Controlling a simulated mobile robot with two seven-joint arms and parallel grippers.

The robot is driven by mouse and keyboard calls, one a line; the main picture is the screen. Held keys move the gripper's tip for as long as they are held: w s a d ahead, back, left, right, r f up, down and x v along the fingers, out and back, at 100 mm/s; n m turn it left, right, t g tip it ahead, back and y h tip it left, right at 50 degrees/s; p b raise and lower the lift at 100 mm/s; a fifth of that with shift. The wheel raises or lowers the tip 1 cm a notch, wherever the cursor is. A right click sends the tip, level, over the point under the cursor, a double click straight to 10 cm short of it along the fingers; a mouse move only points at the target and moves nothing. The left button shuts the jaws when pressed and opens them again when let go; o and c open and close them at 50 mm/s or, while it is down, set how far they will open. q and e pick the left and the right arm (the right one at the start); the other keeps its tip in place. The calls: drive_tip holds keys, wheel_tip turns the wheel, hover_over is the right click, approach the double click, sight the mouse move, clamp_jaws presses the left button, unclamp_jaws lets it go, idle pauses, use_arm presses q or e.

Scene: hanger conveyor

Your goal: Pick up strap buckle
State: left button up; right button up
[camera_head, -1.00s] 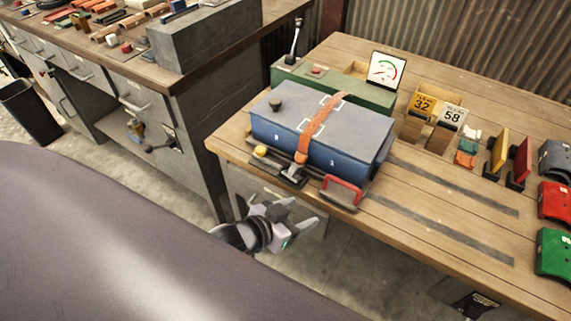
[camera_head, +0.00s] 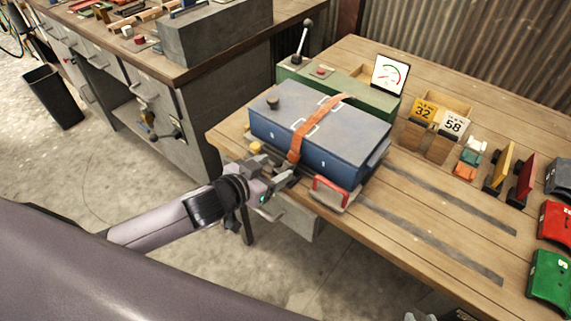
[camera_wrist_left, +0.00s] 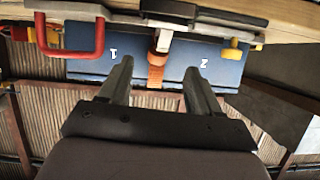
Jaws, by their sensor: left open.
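An orange strap (camera_head: 316,126) runs over the blue case (camera_head: 270,120) on the bench and hangs down its front. In the left wrist view, which looks upside down, the strap end (camera_wrist_left: 155,76) meets a pale metal buckle (camera_wrist_left: 163,40) at the case's edge. My left gripper (camera_head: 285,174) is open and empty at the front of the case, just below the strap. In the wrist view its fingers (camera_wrist_left: 157,68) stand apart, one on each side of the strap. They hide the buckle in the head view. A grey piece at the bottom edge may be my right gripper (camera_head: 418,317), mostly cut off.
A red handle (camera_head: 331,190) stands right of my left gripper, and a yellow knob (camera_head: 255,147) left of it. A green box (camera_head: 340,88) with a lever is behind the case.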

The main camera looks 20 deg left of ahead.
sight(290, 160)
use_arm(q)
drive_tip(key=shift+x, duration=3.4)
drive_tip(key=shift+d+r, duration=0.1)
drive_tip(key=shift+r, duration=0.05)
clamp_jaws()
